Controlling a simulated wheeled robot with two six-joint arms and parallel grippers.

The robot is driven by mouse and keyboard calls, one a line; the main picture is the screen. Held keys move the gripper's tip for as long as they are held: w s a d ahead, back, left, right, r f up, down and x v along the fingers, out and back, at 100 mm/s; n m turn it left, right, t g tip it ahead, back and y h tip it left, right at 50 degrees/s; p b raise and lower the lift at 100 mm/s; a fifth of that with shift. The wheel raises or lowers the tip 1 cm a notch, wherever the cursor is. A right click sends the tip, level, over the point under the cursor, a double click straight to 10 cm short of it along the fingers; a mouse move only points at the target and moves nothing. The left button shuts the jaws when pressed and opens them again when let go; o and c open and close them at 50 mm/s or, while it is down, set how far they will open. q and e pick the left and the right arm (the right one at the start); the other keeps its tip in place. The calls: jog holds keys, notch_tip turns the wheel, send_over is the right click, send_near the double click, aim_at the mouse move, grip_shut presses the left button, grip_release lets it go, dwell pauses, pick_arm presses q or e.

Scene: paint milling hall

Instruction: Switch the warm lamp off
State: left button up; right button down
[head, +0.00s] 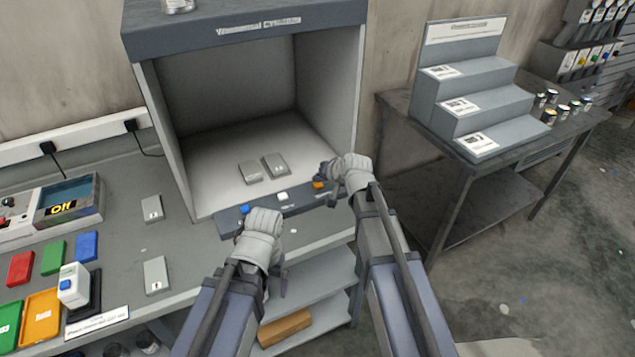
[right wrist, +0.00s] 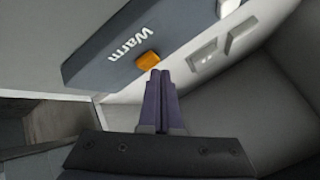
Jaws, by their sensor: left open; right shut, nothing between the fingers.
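The warm lamp's orange switch (head: 318,184) sits on the grey front strip of the viewing cabinet (head: 135,85), right of a white switch (head: 282,196) and a blue one (head: 245,209). In the right wrist view the orange switch (right wrist: 148,60) is beside the word "Warm". My right gripper (head: 328,186) is shut and empty, its tips (right wrist: 158,75) very close to the orange switch; I cannot tell if they touch. My left gripper (head: 276,268) is open and empty, in front of the cabinet's lower edge. The cabinet's interior looks pale and neutral, without a clear warm tint.
Two grey panels (head: 274,164) lie on the cabinet floor. The bench to the left holds colour cards (head: 53,257), a small white-and-blue device (head: 72,285) and a box reading "Off" (head: 62,208). A stepped grey stand (head: 470,100) stands on a table at the right.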

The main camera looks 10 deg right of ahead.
aim_at(319, 187)
jog(key=shift+r+p, duration=0.3)
jog(key=shift+r, duration=0.25)
notch_tip(319, 187, up, 6)
jog(key=p, duration=0.6)
jog(key=a+r+p+v, duration=0.1)
jog(key=p+v, duration=0.6)
jog(key=v, duration=0.1)
jog(key=shift+w+r, duration=0.2)
dwell(0.3)
